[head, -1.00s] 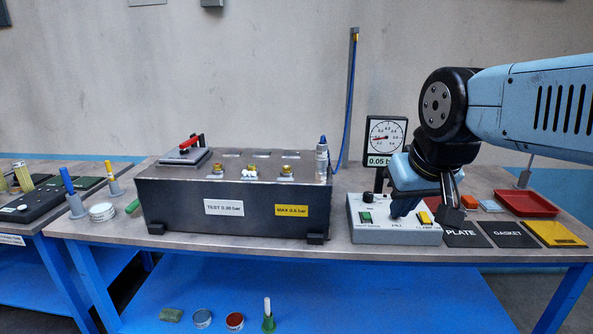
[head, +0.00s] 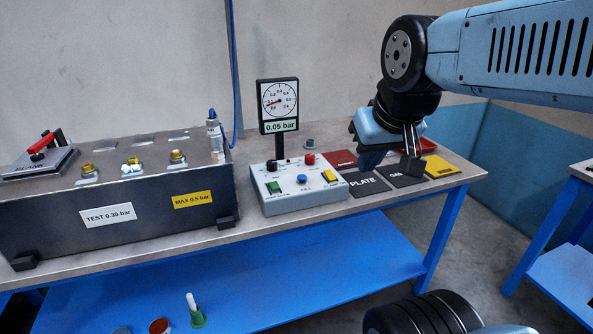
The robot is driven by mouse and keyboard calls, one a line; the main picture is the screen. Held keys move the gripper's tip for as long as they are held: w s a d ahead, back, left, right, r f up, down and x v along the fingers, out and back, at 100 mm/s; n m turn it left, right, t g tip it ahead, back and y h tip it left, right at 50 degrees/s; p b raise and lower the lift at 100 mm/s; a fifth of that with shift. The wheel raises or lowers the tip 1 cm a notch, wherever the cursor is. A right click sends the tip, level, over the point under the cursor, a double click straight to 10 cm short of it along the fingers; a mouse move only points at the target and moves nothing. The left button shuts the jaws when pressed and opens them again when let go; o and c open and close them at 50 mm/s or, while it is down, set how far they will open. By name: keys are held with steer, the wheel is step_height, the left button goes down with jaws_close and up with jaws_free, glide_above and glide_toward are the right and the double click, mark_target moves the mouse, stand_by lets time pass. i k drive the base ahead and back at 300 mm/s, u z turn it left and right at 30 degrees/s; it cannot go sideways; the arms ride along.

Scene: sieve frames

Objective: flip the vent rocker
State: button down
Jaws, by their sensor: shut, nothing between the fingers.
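The control box (head: 298,187) is a light grey panel box on the bench below the pressure gauge. A yellow rocker (head: 333,178) sits at its right and a green rocker (head: 274,187) at its left, with a blue button (head: 302,178) between them. The small printing is too blurred to tell which rocker is the vent. My gripper (head: 411,166) is shut and empty. It hangs to the right of the box, in front of the dark plates in the picture, apart from both rockers.
The gauge (head: 279,104) reads 0.05 bar on its display. A red knob (head: 310,159) and a black knob (head: 271,166) are at the box's back. The dark test tank (head: 150,200) stands left. PLATE mat (head: 365,184), a yellow mat (head: 440,167) and a red tray (head: 418,144) lie right.

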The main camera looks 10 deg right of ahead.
mark_target(273, 185)
steer(key=z, duration=1)
steer(key=i, duration=0.65)
steer(key=z, duration=2.5)
steer(key=i, duration=0.1)
steer(key=u, duration=4.3)
